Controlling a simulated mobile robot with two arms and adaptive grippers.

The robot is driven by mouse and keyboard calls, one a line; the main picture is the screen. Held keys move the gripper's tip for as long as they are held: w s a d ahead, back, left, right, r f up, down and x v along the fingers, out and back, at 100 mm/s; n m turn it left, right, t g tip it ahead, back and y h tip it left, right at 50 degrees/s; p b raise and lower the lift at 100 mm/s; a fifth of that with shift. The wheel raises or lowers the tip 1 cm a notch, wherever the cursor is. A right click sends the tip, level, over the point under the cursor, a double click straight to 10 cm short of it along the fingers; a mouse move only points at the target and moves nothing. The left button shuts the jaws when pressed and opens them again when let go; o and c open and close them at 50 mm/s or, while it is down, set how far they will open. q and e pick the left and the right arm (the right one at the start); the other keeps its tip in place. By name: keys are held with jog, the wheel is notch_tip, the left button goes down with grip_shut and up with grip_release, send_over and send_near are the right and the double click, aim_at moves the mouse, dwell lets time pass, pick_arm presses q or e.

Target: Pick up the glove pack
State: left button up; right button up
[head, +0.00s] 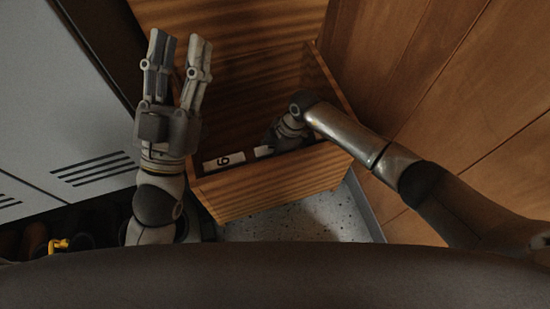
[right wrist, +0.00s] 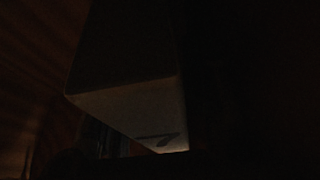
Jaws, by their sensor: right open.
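In the dark right wrist view a pale box-shaped thing, perhaps the glove pack (right wrist: 132,106), fills the middle, with a dark mark low on its lit face. It is too dark to read. In the head view I cannot make out the pack. My right gripper (head: 277,137) reaches down into the open wooden drawer (head: 265,188); it is open, its fingers mostly hidden by the drawer front. Whether it touches the box-shaped thing cannot be told. My left gripper (head: 177,40) is open and empty, raised to the left of the drawer with fingers pointing up the picture.
A grey vented metal cabinet (head: 60,110) stands at left. A wooden wall (head: 470,90) closes the right side. Speckled floor (head: 305,220) shows below the drawer. A yellow thing (head: 58,244) lies at lower left.

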jog(key=shift+c, duration=0.4)
jog(key=c, duration=0.7)
jog(key=shift+c, duration=0.2)
